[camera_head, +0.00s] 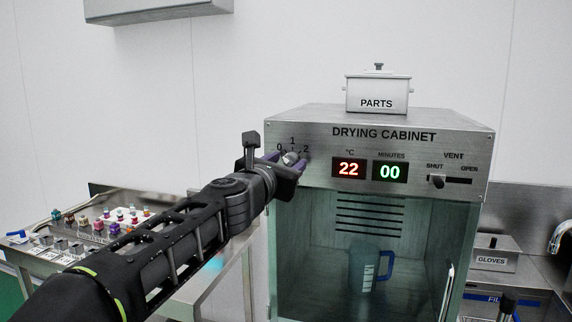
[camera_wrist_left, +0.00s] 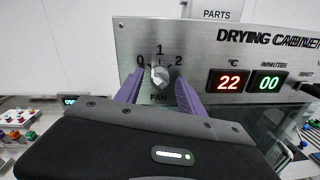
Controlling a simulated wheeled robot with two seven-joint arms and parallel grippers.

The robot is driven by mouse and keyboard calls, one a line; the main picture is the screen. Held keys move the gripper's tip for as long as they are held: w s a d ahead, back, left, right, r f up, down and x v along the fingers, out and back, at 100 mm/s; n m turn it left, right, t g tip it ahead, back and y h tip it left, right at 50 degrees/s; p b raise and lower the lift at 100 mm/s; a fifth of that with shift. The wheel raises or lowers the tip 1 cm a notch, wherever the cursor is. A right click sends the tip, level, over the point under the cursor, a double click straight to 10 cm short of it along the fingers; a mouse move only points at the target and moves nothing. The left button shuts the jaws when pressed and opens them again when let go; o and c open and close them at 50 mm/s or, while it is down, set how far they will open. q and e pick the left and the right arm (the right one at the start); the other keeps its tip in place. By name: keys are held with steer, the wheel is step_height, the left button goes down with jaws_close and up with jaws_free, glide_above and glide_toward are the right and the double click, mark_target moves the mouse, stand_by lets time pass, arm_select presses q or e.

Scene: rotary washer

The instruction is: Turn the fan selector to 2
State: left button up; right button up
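The fan selector (camera_wrist_left: 160,77) is a small grey knob on the drying cabinet's front panel, with marks 0, 1 and 2 around it and FAN below. In the head view the selector (camera_head: 291,158) is partly hidden by my gripper. I cannot tell surely which mark it points to. My left gripper (camera_head: 287,162) is at the panel's left end. In the left wrist view its two purple fingers (camera_wrist_left: 158,92) stand apart, one on each side of the knob, with gaps visible between fingers and knob. My right gripper is not in view.
The drying cabinet (camera_head: 465,152) shows 22 °C and 00 minutes. A vent slider (camera_head: 437,181) sits right on the panel. A PARTS container (camera_head: 378,93) stands on top. A jug (camera_head: 362,268) is behind the glass. A bench with small coloured items (camera_head: 118,214) is at left.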

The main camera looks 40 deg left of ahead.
arm_select(q)
jaws_close()
steer(key=shift+m, duration=0.5)
steer(key=m+p, duration=0.1)
steer(key=m, duration=0.1)
steer(key=shift+d+m+p, duration=0.1)
steer(key=shift+m+p, duration=0.25)
steer(key=shift+m, duration=0.05)
steer(key=m+p, duration=0.2)
steer(key=m, duration=0.3)
steer(key=shift+g, duration=0.4)
steer(key=m+p, duration=0.3)
steer(key=m, duration=0.3)
steer(key=shift+d, duration=0.1)
steer(key=shift+f+m+y+p, duration=0.25)
steer(key=shift+m+p, duration=0.25)
steer(key=shift+m, duration=0.8)
steer(key=shift+o, duration=0.7)
jaws_free()
steer(key=shift+r, duration=0.1)
